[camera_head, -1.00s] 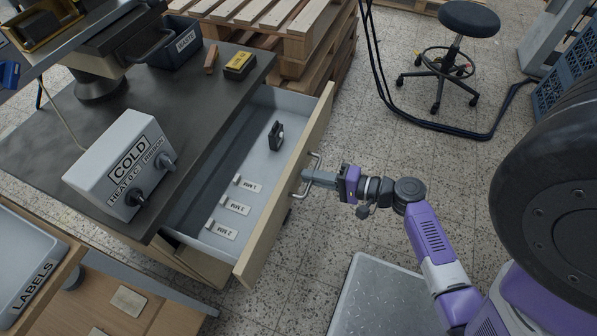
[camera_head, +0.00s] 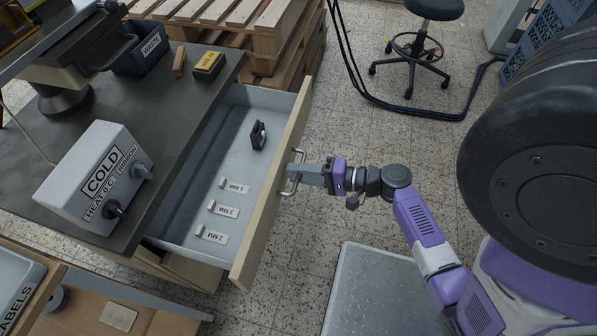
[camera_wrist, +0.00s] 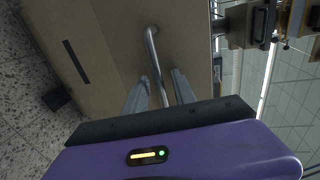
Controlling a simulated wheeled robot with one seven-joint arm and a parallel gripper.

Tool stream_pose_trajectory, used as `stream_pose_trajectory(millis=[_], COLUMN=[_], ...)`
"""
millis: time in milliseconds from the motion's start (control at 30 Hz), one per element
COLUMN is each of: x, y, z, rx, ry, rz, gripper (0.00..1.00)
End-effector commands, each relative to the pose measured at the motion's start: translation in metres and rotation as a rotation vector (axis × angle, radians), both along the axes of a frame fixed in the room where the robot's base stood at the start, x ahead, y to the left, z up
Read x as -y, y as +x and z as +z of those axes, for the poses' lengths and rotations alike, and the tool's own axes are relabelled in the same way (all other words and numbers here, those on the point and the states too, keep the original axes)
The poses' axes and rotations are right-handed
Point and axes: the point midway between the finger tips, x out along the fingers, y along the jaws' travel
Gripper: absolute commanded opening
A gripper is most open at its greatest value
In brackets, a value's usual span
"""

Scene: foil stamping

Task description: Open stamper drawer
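The stamper drawer (camera_head: 266,207) is pulled well out from under the dark stamper bench (camera_head: 118,105). Its grey inside shows in the head view. The drawer front carries a metal handle (camera_head: 296,160), which also shows in the wrist view (camera_wrist: 152,48). My gripper (camera_head: 312,175) is at the handle, and in the wrist view its two fingers (camera_wrist: 160,88) lie on either side of the bar, shut on it. The exact contact at the fingertips is hard to see.
The drawer holds a black clip-like part (camera_head: 258,135) and several small labelled pieces (camera_head: 220,209). The control box (camera_head: 97,180) and waste bin (camera_head: 140,52) stand on the bench. Pallets (camera_head: 268,38) lie behind; a stool (camera_head: 412,50) and cables are at the back.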

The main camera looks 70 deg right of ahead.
Motion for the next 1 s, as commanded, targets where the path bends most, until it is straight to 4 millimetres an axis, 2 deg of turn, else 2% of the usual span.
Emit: stream_pose_trajectory(millis=[133, 233, 500, 633, 800, 1000], x=[0.000, 0.001, 0.002, 0.003, 0.003, 0.003], y=[-0.002, -0.010, -0.053, -0.068, -0.076, -0.077], z=[0.001, 0.002, 0.011, 0.014, 0.016, 0.016], rx=[0.000, -0.001, -0.002, 0.000, 0.000, 0.000], ry=[0.000, -0.001, 0.000, 0.001, 0.000, 0.000], rz=[-0.001, -0.003, -0.002, -0.001, 0.000, 0.000], gripper=[0.32, 0.32, 0.32, 0.32, 0.32, 0.32])
